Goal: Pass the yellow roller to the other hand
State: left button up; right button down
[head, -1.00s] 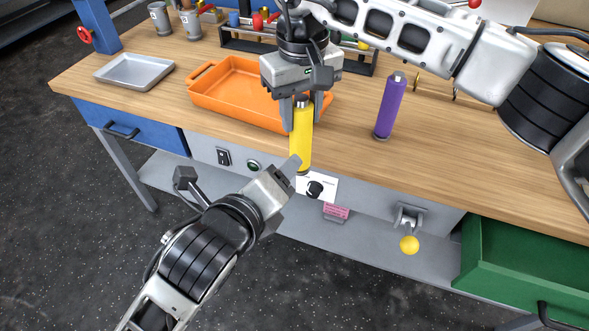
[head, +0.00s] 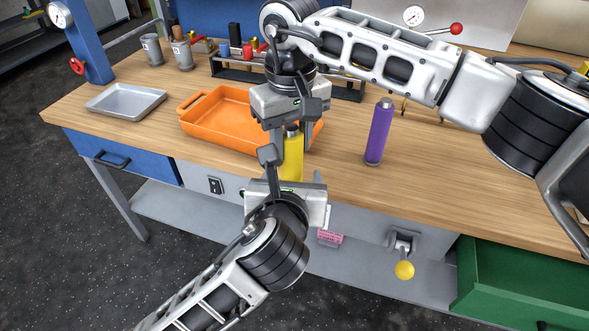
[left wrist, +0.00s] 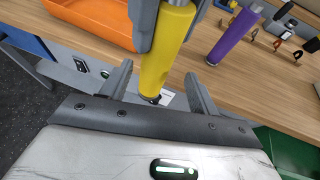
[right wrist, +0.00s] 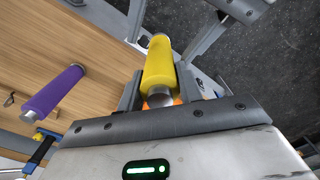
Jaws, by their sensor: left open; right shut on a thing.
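The yellow roller (head: 292,158) hangs upright in my right gripper (head: 291,140), which is shut on its upper part above the table's front edge. The roller also shows in the right wrist view (right wrist: 159,64) between the fingers. My left gripper (left wrist: 158,88) is open below, with a finger on each side of the roller's lower end in the left wrist view (left wrist: 166,50). I cannot tell whether the left fingers touch it. In the head view the left gripper hides the roller's lower end. A purple roller (head: 379,132) stands upright on the table to the right.
An orange tray (head: 205,133) lies just behind the grippers, and a grey tray (head: 126,101) lies further left. A green drawer (head: 520,285) stands open at the lower right.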

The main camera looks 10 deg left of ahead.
aim_at(294, 173)
pick_arm(q)
jog(key=shift+x, duration=1.9)
jog(key=c, duration=1.2)
jog(key=shift+c, duration=0.4)
pick_arm(e)
jog(key=c, duration=0.9)
grip_release()
jog(key=shift+o, duration=0.2)
